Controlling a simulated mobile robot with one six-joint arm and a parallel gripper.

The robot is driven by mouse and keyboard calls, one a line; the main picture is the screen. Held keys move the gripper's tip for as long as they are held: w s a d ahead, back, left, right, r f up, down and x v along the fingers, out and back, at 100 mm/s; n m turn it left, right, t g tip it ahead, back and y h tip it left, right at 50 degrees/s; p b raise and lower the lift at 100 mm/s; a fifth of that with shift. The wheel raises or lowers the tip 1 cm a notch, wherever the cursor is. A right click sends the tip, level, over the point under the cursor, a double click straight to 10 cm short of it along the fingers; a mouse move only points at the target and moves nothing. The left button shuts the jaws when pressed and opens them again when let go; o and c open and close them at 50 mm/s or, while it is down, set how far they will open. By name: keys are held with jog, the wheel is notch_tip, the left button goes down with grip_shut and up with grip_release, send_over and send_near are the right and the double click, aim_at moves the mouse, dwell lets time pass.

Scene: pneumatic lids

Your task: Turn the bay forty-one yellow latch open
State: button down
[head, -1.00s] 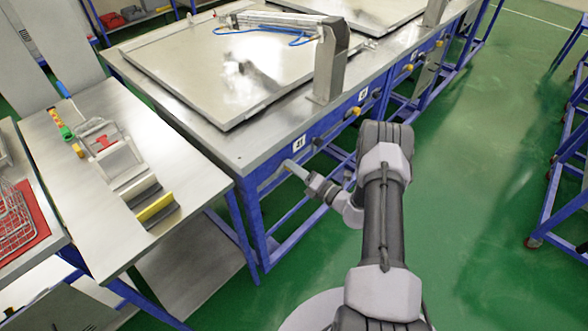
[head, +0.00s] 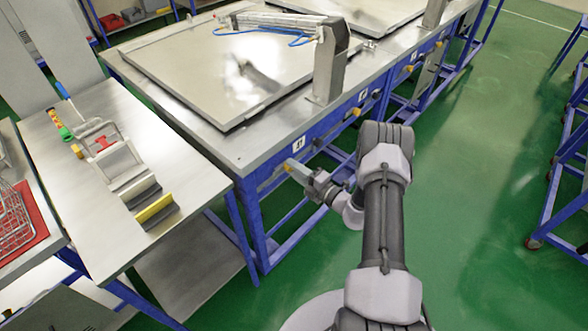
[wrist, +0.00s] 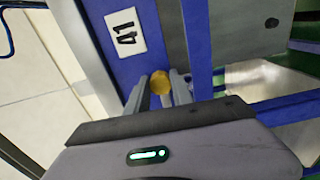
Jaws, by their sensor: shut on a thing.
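The yellow latch (wrist: 161,81) of bay forty-one sits on the blue front rail, below the white 41 plate (wrist: 125,33). In the wrist view its round end shows between the two fingers of my gripper (wrist: 161,90), which are shut on it. In the head view my gripper (head: 296,170) reaches the rail under the 41 plate (head: 298,144), and a small yellow-orange bit of the latch (head: 287,167) shows at the fingertips. The rest of the latch is hidden by the fingers.
The bench carries a large flat metal lid (head: 225,75) with an upright steel bracket (head: 328,65). Another yellow latch (head: 356,112) is farther along the rail. A side table (head: 90,215) with a clamp fixture stands at left.

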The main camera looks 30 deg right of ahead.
dwell(0.3)
jog(key=c, duration=1.1)
grip_release()
jog(key=p+v, duration=0.3)
jog(key=v, duration=1.4)
jog(key=shift+s, duration=0.25)
